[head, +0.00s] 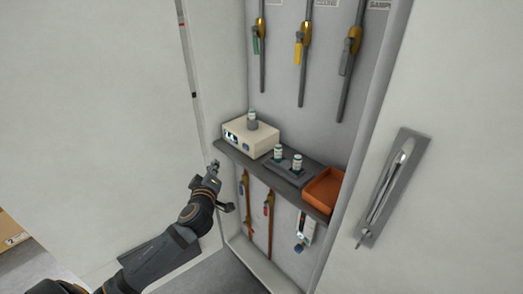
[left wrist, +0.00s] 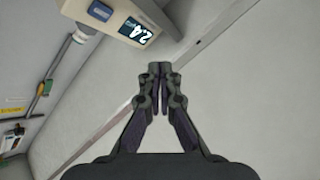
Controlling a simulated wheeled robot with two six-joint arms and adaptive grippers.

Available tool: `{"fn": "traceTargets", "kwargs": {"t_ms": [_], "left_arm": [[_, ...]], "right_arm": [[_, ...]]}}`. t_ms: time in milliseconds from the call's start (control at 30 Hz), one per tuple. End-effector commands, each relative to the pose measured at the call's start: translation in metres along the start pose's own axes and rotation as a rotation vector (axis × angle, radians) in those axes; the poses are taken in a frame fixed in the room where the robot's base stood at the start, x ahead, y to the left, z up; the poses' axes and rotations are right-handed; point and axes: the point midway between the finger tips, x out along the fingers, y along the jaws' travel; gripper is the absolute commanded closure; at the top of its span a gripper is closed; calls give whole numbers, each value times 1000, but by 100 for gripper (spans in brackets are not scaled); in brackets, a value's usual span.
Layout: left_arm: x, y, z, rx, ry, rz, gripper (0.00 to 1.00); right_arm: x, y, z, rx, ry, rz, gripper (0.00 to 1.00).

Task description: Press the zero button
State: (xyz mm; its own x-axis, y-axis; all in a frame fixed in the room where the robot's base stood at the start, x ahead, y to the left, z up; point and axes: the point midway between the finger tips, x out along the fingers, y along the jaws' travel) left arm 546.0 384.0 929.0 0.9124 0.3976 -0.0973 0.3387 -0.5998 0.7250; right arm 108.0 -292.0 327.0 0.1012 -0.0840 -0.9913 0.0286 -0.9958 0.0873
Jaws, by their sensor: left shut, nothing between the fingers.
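A cream box-shaped instrument (head: 252,137) stands on the grey shelf at its left end. Its front has a dark display (head: 231,136) and a bluish button (head: 246,147); I cannot read a label on the button. In the left wrist view the display (left wrist: 134,31) reads what looks like 2.4, and the button (left wrist: 100,11) is at the top edge. My left gripper (head: 216,164) is below and left of the instrument, apart from it. In the left wrist view its fingertips (left wrist: 159,70) are together and empty. My right gripper is not in view.
The shelf (head: 227,152) also bears a grey holder (head: 281,169) with two vials and an orange tray (head: 322,189). A grey-capped bottle (head: 252,119) is on top of the instrument. Valves and pipes line the cabinet back. Open doors stand on both sides.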

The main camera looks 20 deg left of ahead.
Motion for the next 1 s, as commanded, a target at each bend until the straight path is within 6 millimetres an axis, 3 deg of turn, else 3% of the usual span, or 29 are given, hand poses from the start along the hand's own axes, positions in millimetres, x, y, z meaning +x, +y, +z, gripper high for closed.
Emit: {"fn": "traceTargets", "kwargs": {"t_ms": [133,400,533,1000], "left_arm": [[-4,11,-6,-32,14,24,100],[-4,12,-6,-35,15,25,100],[-1,13,-5,-36,16,23,100],[42,46,27,-39,14,24,100]], "right_arm": [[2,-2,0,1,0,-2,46],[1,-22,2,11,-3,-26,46],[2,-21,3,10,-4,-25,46],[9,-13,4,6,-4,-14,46]]}}
